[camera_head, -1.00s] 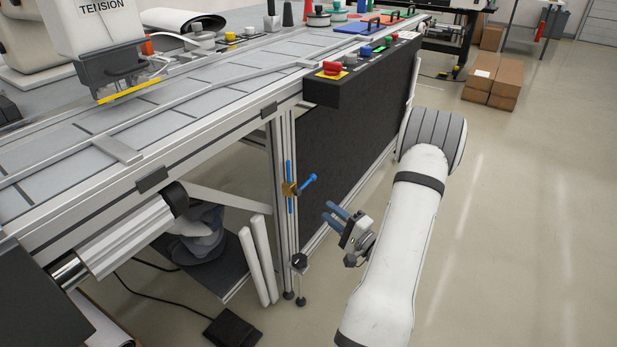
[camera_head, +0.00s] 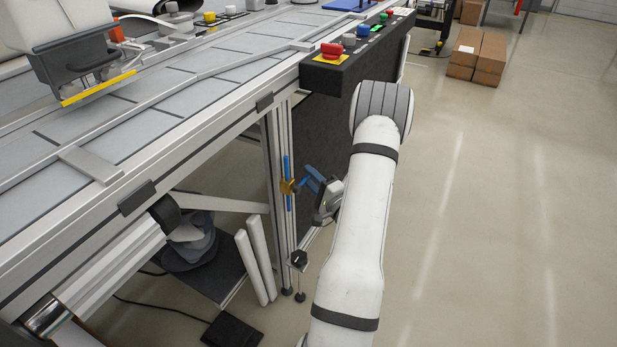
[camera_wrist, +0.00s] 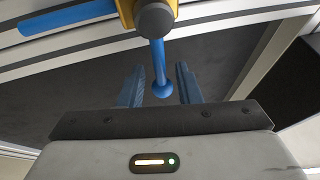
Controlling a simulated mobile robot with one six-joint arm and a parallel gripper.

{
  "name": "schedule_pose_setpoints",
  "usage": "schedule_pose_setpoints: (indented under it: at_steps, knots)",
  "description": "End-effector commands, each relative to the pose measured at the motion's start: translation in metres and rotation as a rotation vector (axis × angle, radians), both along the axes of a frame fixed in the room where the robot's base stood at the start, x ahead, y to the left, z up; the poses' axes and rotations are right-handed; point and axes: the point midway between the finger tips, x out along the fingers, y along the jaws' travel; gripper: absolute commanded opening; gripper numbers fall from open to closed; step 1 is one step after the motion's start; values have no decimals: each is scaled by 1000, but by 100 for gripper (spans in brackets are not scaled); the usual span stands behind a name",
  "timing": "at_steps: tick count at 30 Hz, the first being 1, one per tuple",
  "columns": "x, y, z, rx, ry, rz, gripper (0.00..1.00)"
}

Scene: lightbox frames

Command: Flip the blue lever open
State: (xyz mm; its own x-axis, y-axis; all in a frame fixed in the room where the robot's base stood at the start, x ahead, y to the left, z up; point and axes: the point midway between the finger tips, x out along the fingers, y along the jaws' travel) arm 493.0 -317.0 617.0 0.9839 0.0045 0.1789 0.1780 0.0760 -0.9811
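The blue lever (camera_wrist: 159,68) sticks out from a brass valve body (camera_wrist: 127,10) on a blue pipe (camera_wrist: 68,17). In the wrist view its round end lies between the two blue fingers of my gripper (camera_wrist: 160,88), with a gap visible on each side. My gripper is open around or just short of the lever end; the exact depth is unclear. In the head view the brass valve (camera_head: 288,187) sits on the vertical blue pipe (camera_head: 287,168) by the table leg, and my gripper (camera_head: 311,180) is at the lever, which is partly hidden by the fingers.
A black control box with a red button (camera_head: 331,51) overhangs above the valve. A dark panel (camera_head: 320,135) stands behind my gripper. Open floor (camera_head: 480,220) lies to the right.

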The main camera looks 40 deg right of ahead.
Motion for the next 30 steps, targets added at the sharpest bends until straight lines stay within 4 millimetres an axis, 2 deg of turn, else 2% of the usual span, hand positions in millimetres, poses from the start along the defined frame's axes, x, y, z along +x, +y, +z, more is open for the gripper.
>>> schedule_pose_setpoints:
  at_steps: [4,12,23,30]
  knots:
    - [9,-1,2,0,-1,-3,31]
    - [9,-2,3,0,-1,-6,31]
    - [9,-3,2,0,0,-8,1]
    - [9,-5,3,-1,-1,-12,0]
